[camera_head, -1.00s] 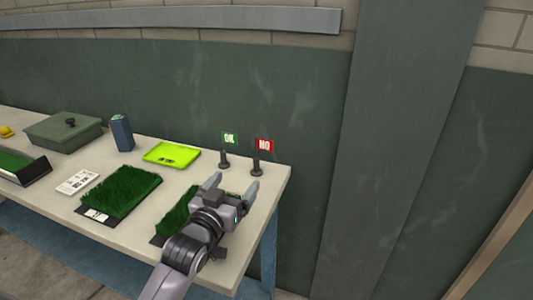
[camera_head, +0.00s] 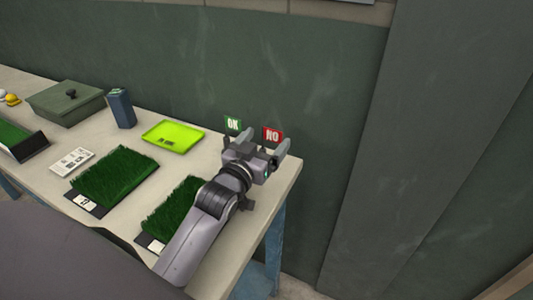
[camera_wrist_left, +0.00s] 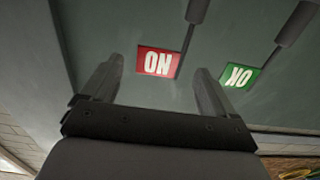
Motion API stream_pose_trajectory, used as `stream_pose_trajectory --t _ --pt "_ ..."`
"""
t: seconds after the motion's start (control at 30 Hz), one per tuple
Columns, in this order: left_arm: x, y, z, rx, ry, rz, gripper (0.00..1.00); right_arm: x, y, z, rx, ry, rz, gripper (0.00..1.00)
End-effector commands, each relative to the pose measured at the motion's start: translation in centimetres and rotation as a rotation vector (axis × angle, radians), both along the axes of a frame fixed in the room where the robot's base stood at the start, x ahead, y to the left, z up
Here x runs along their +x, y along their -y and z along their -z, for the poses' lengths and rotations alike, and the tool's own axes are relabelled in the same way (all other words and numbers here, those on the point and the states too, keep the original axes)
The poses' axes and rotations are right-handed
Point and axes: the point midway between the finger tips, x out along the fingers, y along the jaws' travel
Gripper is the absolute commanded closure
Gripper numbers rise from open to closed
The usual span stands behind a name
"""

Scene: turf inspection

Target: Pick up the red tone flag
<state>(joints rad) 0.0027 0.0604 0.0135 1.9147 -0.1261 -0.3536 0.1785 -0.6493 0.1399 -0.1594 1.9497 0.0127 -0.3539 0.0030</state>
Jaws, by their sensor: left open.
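The red flag (camera_head: 272,135) marked NO stands at the table's far right corner. In the wrist view the red flag (camera_wrist_left: 158,62) shows upside down between my open fingers, its thin pole running to a dark handle or base (camera_wrist_left: 197,10). My left gripper (camera_head: 268,143) is open, with its fingers around the flag's place in the head view; I cannot tell whether they touch it. The green OK flag (camera_head: 233,123) stands just left of it and shows right of my fingers in the wrist view (camera_wrist_left: 238,77). The flag bases are hidden behind my gripper in the head view.
Two turf samples (camera_head: 115,175) lie on the table (camera_head: 212,155), one partly under my arm. A lime tray (camera_head: 172,136), a blue container (camera_head: 121,108), a green lidded box (camera_head: 66,102) and a white card (camera_head: 72,160) stand farther left. A wall rises behind.

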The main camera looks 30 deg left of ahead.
Motion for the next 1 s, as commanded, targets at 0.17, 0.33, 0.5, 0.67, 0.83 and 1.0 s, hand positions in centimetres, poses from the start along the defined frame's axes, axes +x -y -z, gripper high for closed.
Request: stream_pose_trajectory --t 0.17,0.33,0.5,0.67,0.83,1.0 --pt "1.7 0.0 -0.2 0.0 0.001 0.0 0.12 -0.1 0.0 -0.3 0.0 -0.002 0.0 0.0" --pt "3.9 -0.1 -0.2 0.0 0.001 0.0 0.12 -0.1 0.0 -0.6 0.0 -0.002 0.0 0.0" --pt "5.3 -0.2 -0.2 0.0 0.001 0.001 0.12 -0.1 0.0 -0.6 0.0 -0.002 0.0 0.0" --pt "5.5 -0.2 -0.1 0.0 0.001 0.001 0.12 -0.1 0.0 -0.6 0.0 -0.002 0.0 0.0" --pt "5.5 -0.2 -0.1 0.0 0.001 0.001 0.25 -0.1 0.0 -0.6 0.0 -0.002 0.0 0.0" --pt "5.4 -0.2 -0.1 0.0 0.001 0.001 0.8 -0.1 0.0 -0.6 0.0 -0.002 0.0 0.0"
